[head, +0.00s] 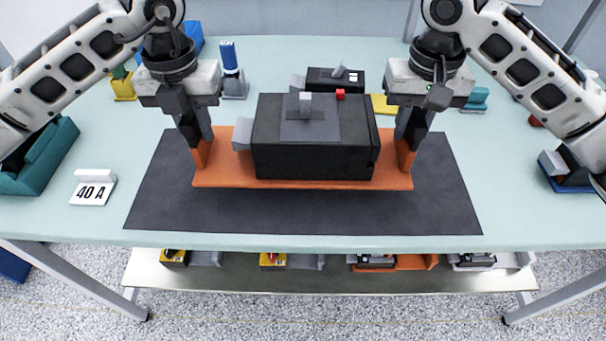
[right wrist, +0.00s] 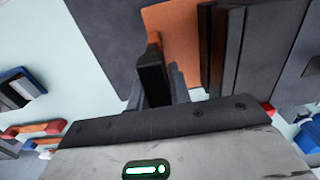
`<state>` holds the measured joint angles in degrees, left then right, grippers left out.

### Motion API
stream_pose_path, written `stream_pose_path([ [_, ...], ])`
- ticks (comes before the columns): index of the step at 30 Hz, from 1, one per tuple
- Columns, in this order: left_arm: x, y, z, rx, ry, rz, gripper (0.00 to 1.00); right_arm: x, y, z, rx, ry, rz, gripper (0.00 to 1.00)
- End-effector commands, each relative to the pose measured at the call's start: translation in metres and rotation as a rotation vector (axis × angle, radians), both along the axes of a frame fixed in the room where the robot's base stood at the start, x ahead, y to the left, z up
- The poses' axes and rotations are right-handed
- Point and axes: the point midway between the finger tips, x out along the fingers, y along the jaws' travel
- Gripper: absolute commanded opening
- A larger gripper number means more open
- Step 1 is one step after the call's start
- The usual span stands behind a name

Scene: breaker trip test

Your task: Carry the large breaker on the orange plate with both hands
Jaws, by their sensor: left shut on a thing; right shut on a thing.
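The large breaker (head: 315,150) is a black box with a grey top panel, a grey lever and a small red button. It sits upright on the orange plate (head: 300,184), over the dark mat (head: 300,215). My left gripper (head: 201,150) is shut on the upright handle at the plate's left end. My right gripper (head: 406,150) is shut on the handle at the right end. In the right wrist view, the orange plate (right wrist: 180,35) and the breaker's dark side (right wrist: 232,50) show beyond my right fingers. I cannot tell whether the plate touches the mat.
A 40 A sign (head: 93,190) and a teal bin (head: 45,160) stand at left. A smaller black breaker (head: 335,80) stands behind the large one. A blue-handled tool (head: 231,70) stands at the back left. A lower shelf (head: 330,280) holds several devices. The mat's front is clear.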

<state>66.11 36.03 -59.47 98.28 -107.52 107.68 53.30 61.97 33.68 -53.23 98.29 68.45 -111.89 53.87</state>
Motion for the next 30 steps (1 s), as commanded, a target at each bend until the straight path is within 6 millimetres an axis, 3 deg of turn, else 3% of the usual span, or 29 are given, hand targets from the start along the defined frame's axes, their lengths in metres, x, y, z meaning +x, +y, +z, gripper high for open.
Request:
stream_pose_path([
  [11,0.001,0.000,-0.002,-0.002,-0.005,0.000,0.00,0.001,0.000,-0.002,0.003,-0.006,0.000,0.00],
  [30,0.001,0.000,-0.038,-0.002,-0.005,0.000,0.00,0.001,0.000,-0.038,0.003,-0.007,0.000,0.00],
])
